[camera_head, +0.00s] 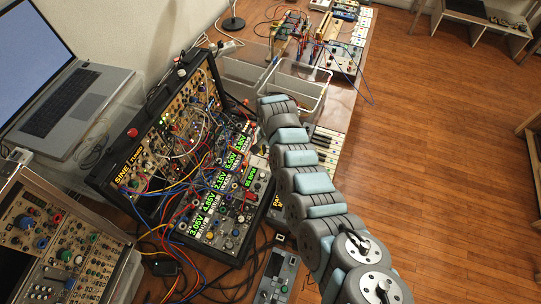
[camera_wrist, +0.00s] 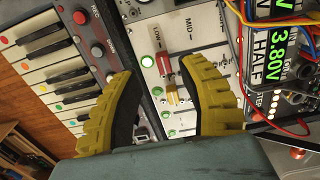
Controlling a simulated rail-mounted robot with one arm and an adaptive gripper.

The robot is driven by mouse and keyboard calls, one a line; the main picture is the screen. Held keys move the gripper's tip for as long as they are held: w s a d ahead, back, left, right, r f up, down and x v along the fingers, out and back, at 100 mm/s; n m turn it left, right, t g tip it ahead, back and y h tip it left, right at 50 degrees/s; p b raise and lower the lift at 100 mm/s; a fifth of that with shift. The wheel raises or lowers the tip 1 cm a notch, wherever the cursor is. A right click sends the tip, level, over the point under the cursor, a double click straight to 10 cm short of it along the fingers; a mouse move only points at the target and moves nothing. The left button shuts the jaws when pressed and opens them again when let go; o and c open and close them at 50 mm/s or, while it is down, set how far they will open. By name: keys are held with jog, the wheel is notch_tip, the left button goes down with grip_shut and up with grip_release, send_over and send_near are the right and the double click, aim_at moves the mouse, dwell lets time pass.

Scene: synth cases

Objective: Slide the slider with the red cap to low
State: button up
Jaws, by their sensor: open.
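In the wrist view, a slider with a red cap (camera_wrist: 163,64) stands on a pale metal panel (camera_wrist: 204,22) that bears the labels LOW and MID. A brass-coloured part lies just below the cap in the picture. My gripper (camera_wrist: 158,72) is open, with one yellow finger left of the cap and the other right of it. The cap shows between the fingertips; I cannot tell whether either finger touches it. In the head view my arm hides the gripper, and I cannot make out the slider.
Cables crowd the synth case (camera_head: 165,130) and hang near the lit displays (camera_wrist: 277,58) right of my gripper. A keyboard (camera_wrist: 50,60) lies left of it. Clear bins (camera_head: 295,95) stand behind the case, a laptop (camera_head: 62,100) at left. The wooden floor at right is open.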

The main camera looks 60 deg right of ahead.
notch_tip(320, 180, up, 9)
dwell(0.8)
dwell(0.4)
